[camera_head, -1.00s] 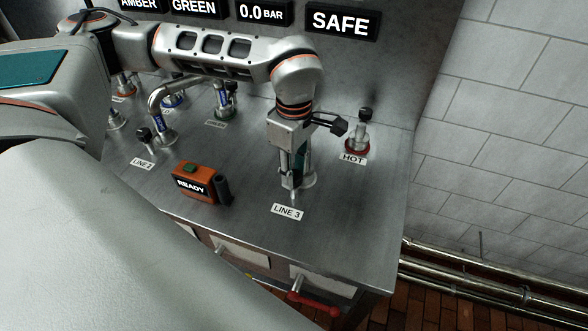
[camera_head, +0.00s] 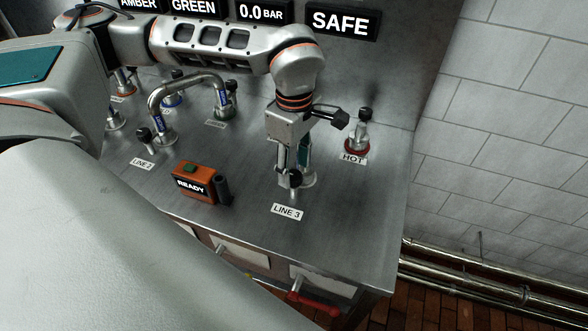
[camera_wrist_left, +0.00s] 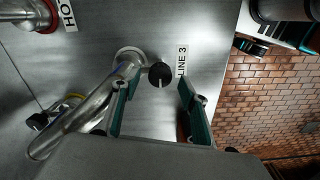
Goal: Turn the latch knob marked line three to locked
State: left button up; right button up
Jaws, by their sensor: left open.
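The line three latch knob is a small black knob (camera_head: 295,177) behind the white LINE 3 label (camera_head: 287,212) on the steel deck. In the left wrist view the black knob (camera_wrist_left: 160,73) has a pale mark line and stands beside the LINE 3 label (camera_wrist_left: 182,61). My left gripper (camera_head: 292,172) points down at the knob in the head view. In the wrist view its two teal-padded fingers (camera_wrist_left: 157,100) are apart, with the knob just beyond and between their tips. They do not appear to touch it. My right gripper does not show.
A bent steel pipe (camera_head: 188,85) stands to the left near the LINE 2 label (camera_head: 142,164). An orange READY box (camera_head: 196,184) sits left of LINE 3. The HOT valve (camera_head: 361,130) stands behind right. The deck's front right is clear.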

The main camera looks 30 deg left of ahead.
aim_at(294, 175)
pick_arm(q)
jog(key=shift+r, duration=3.2)
